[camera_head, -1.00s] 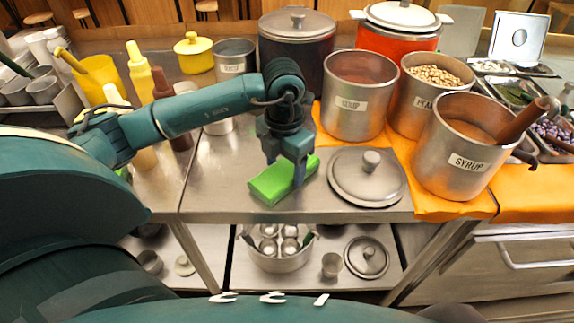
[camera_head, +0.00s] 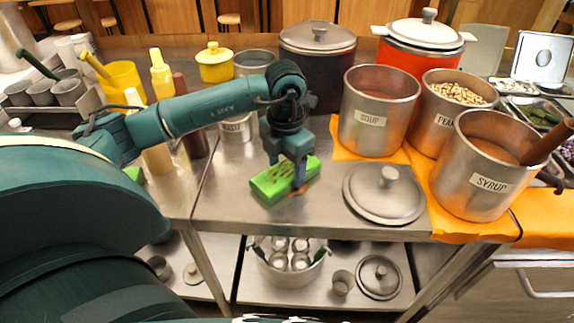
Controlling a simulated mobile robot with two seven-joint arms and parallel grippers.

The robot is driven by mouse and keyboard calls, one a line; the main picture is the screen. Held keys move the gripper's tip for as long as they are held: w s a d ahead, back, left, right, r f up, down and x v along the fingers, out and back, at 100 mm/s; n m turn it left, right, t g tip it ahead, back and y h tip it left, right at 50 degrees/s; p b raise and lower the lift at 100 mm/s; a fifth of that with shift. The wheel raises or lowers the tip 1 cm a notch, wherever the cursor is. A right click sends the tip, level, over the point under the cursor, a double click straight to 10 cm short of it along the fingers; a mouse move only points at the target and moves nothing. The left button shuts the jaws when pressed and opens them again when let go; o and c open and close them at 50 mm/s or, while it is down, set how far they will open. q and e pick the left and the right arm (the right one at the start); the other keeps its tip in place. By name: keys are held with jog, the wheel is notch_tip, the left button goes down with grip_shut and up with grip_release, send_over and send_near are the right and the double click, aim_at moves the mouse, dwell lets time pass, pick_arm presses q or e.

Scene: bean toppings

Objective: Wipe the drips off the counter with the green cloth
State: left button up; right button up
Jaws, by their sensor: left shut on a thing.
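The green cloth (camera_head: 272,184) is a thick folded pad on the bare steel counter (camera_head: 225,205). Brown-red spots show on its top. My left gripper (camera_head: 298,183) points down and is shut on the cloth near its right end. A small reddish-brown drip (camera_head: 301,190) shows at the cloth's right edge, by the fingertips. Any drips under the cloth are hidden. My right gripper is out of view.
A steel lid (camera_head: 385,195) lies right of the cloth. The soup pot (camera_head: 376,115) and syrup pot (camera_head: 480,165) stand on an orange cloth (camera_head: 448,222). Yellow bottles (camera_head: 161,75) stand at left. The counter's front left is clear.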

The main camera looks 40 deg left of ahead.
pick_arm(q)
jog(key=shift+d, duration=0.15)
jog(key=shift+s+d, duration=0.2)
jog(key=shift+d, duration=0.6)
jog(key=shift+s+d, duration=0.25)
jog(key=shift+d, duration=0.5)
jog(key=shift+s+d, duration=0.2)
jog(key=shift+d, duration=0.6)
jog(key=shift+f, duration=0.1)
jog(key=shift+a, duration=0.1)
jog(key=shift+w+a, duration=0.25)
jog(key=shift+a, duration=0.65)
jog(key=shift+w+a+b, duration=0.2)
jog(key=shift+a+b, duration=0.05)
jog(key=shift+a, duration=0.5)
jog(key=shift+w+a+b, duration=0.15)
jog(key=shift+a+b, duration=0.05)
jog(key=shift+a, duration=0.55)
jog(key=shift+r+p, duration=2.85)
jog(key=shift+r, duration=1.3)
